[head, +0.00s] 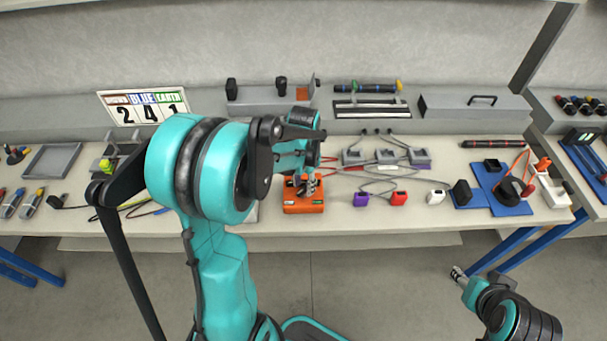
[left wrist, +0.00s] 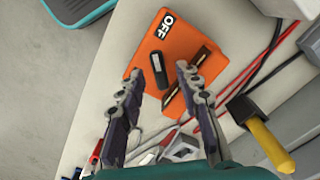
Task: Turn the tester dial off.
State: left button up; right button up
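The orange tester (head: 303,207) sits on the bench near its front edge, and my left gripper (head: 309,183) is above it in the head view. My left gripper (left wrist: 160,78) is open, with one finger on each side of the knob. I cannot tell whether a fingertip touches it. My right gripper (head: 457,274) is low at the right, away from the bench, its opening unclear.
Red and black leads (left wrist: 250,75) lie beside the tester. Purple (head: 361,200) and red (head: 398,198) blocks stand to its right, with grey cabled clamps (head: 387,157) behind. A blue board (head: 500,187) is further right. The floor in front is clear.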

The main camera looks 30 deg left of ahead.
aim_at(304, 189)
pick_arm(q)
notch_tip(304, 189, up, 11)
dwell(0.3)
dwell(0.4)
jog(key=s+d+n+t, duration=0.2)
jog(key=s+d+t, duration=0.5)
jog(key=s+d, duration=0.4)
jog(key=shift+s+r+n, duration=0.25)
jog(key=shift+r+n, duration=0.1)
jog(key=shift+n, duration=0.05)
